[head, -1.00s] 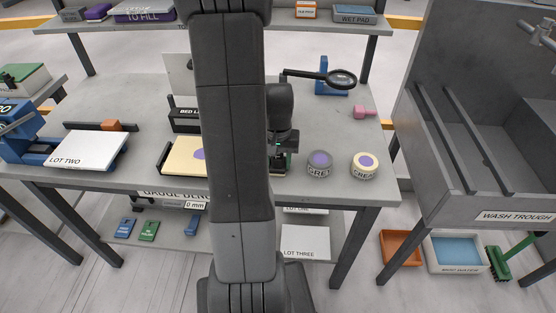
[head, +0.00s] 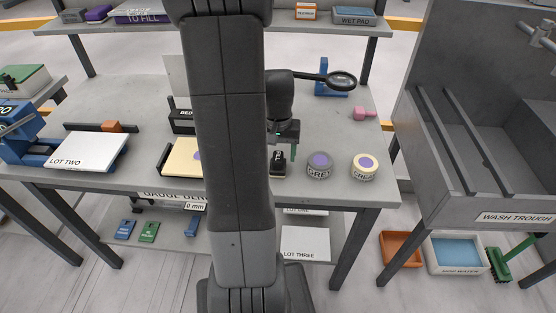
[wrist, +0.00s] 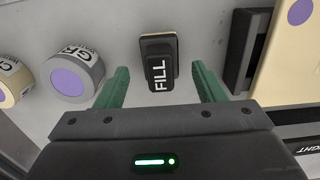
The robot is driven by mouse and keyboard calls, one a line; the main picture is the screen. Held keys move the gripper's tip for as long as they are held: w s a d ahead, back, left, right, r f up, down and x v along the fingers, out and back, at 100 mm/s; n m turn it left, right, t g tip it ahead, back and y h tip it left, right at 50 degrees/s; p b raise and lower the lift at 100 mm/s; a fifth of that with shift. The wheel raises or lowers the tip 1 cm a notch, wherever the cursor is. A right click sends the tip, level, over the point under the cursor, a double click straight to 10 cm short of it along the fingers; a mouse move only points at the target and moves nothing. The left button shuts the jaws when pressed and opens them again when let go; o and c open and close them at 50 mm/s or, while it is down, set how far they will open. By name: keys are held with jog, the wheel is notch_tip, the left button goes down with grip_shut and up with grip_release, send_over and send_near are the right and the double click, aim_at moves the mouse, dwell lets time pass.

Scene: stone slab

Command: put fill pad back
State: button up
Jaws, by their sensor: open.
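The fill pad (wrist: 158,70) is a small black block with a white FILL label and a pale tan edge at its far end. It lies on the grey bench top, and in the head view it shows beside my arm (head: 278,163), left of the grey tin. My gripper (wrist: 160,80) is open and empty, with its green fingers on either side of the pad in the wrist view and gaps on both sides. In the head view my gripper (head: 285,144) is just above and behind the pad, partly hidden by my arm.
The grey tin (head: 320,165) and cream tin (head: 364,167) stand right of the pad. A cream block (head: 183,158) in a dark holder is to the left. A magnifier (head: 341,80) and pink piece (head: 364,113) are behind. The wash trough (head: 500,195) stands at the right.

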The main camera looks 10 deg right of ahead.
aim_at(278, 156)
notch_tip(278, 156, up, 8)
jog(key=shift+r, duration=0.1)
dwell(1.3)
